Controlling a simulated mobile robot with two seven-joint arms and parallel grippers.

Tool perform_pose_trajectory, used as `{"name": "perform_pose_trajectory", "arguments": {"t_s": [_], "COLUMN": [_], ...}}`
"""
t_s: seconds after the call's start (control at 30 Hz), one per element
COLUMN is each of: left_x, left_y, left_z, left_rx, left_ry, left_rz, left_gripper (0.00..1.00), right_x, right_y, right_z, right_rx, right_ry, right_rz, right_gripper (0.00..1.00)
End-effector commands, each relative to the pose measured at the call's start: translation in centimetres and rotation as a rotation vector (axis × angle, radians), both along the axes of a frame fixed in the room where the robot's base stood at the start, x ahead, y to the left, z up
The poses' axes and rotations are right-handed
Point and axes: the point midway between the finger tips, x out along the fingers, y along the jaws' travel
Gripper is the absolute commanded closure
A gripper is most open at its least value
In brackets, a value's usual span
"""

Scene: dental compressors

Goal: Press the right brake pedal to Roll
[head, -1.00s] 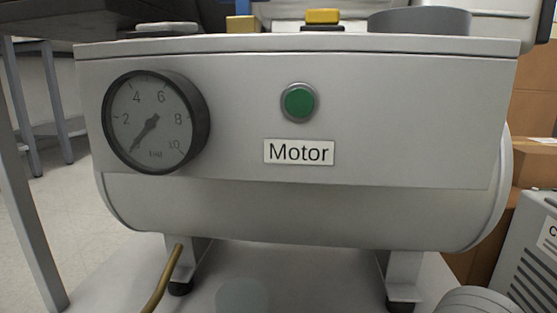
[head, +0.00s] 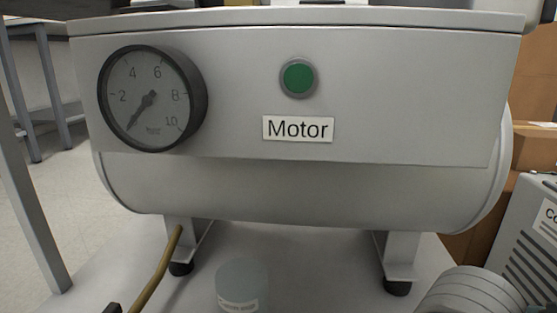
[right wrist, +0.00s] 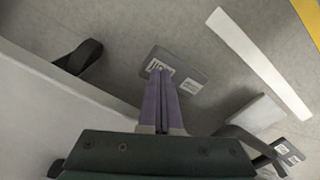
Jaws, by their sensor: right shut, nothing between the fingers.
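In the right wrist view, my right gripper (right wrist: 161,74) is shut and empty, its purple fingers together. The fingertips overlap a dark grey pedal (right wrist: 189,80) with white labels, low over the floor. I cannot tell whether they touch it, and its lettering is too small to read. A second labelled dark piece (right wrist: 291,151), perhaps another pedal, shows at the lower right edge. I cannot tell which one is the right brake pedal. The head view shows no pedal and neither gripper.
A grey compressor tank (head: 300,190) with a gauge (head: 150,98), green button (head: 298,77) and "Motor" label (head: 298,129) fills the head view. A pale panel (right wrist: 50,110) flanks the fingers in the wrist view.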

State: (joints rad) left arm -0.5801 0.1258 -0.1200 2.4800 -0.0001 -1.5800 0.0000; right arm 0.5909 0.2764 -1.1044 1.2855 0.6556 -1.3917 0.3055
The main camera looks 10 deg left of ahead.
Motion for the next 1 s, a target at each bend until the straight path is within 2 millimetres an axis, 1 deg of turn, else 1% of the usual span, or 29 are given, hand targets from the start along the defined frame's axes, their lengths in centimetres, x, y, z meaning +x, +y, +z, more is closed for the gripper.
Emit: {"name": "perform_pose_trajectory", "arguments": {"t_s": [1.0], "left_x": [0.0], "left_y": [-0.3], "left_z": [-0.1], "left_rx": [-0.009], "left_ry": [0.0], "left_rz": [0.006], "left_gripper": [0.0], "right_x": [0.0], "right_y": [0.0], "right_z": [-1.6], "right_rx": [0.001], "right_ry": [0.0], "right_rz": [0.0], "right_gripper": [1.0]}}
